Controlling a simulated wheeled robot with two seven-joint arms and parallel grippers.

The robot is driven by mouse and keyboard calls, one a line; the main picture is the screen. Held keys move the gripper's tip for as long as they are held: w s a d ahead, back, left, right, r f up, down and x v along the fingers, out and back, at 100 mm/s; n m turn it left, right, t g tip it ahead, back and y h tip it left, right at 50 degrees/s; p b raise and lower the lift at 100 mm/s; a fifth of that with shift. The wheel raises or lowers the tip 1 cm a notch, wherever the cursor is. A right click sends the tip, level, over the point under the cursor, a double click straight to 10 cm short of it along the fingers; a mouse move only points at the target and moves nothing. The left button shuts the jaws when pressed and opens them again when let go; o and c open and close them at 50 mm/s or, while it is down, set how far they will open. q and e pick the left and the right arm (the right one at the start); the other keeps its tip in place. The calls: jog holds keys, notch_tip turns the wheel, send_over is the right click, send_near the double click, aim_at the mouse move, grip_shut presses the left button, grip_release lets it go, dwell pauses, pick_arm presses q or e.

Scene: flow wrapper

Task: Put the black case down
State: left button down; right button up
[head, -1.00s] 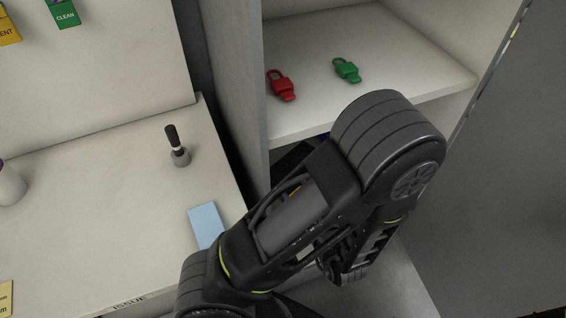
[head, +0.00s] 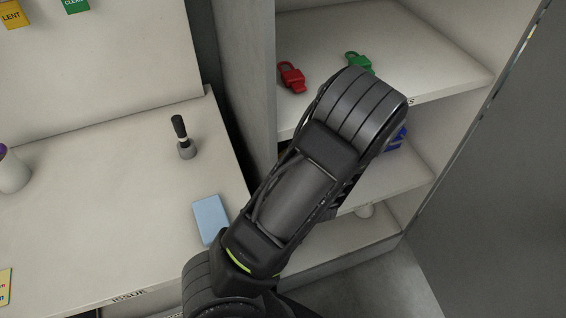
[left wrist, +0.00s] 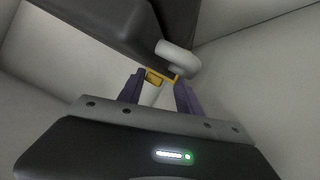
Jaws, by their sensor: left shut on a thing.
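The black case (left wrist: 115,25) fills the top of the left wrist view as a large dark body, partly out of frame. My left gripper (left wrist: 160,84) is shut on a small yellow part (left wrist: 155,77) at the case's lower edge. In the head view my left arm reaches over the open cabinet, and the arm hides its fingers and the case. My right gripper is not in view.
The cabinet's top shelf (head: 440,75) carries a red padlock (head: 291,77) and a green padlock (head: 359,62). A blue object (head: 396,141) is on the shelf below. A light-blue block (head: 210,219) and a black-handled stamp (head: 184,140) are on the left counter.

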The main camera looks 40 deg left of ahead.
pick_arm(q)
notch_tip(320, 180, down, 3)
jog(key=shift+f+b, duration=0.2)
jog(key=shift+b, duration=0.25)
jog(key=shift+w+a+f, duration=0.1)
jog(key=shift+a+f, duration=0.05)
jog(key=shift+f, duration=0.05)
jog(key=c, duration=0.8)
grip_release()
jog(key=shift+o, duration=0.2)
jog(key=v, duration=1.2)
jog(key=shift+p, duration=0.45)
